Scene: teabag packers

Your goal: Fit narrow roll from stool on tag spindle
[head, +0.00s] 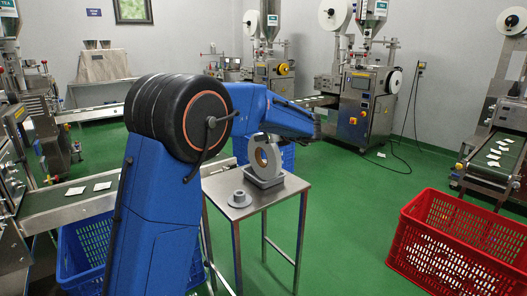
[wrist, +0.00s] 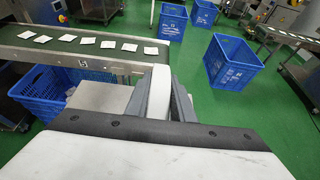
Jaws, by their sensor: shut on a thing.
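In the head view the fingers are mostly hidden behind my blue forearm and the roll. Several machines at the back carry white rolls; I cannot tell which holder is the tag spindle.
A grey flanged piece (head: 240,199) sits on the stool's front left. A red crate (head: 458,247) stands at right, a blue crate (head: 83,262) at front left. A conveyor with teabags (head: 50,200) runs at left. Green floor is clear between the stool and the red crate.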

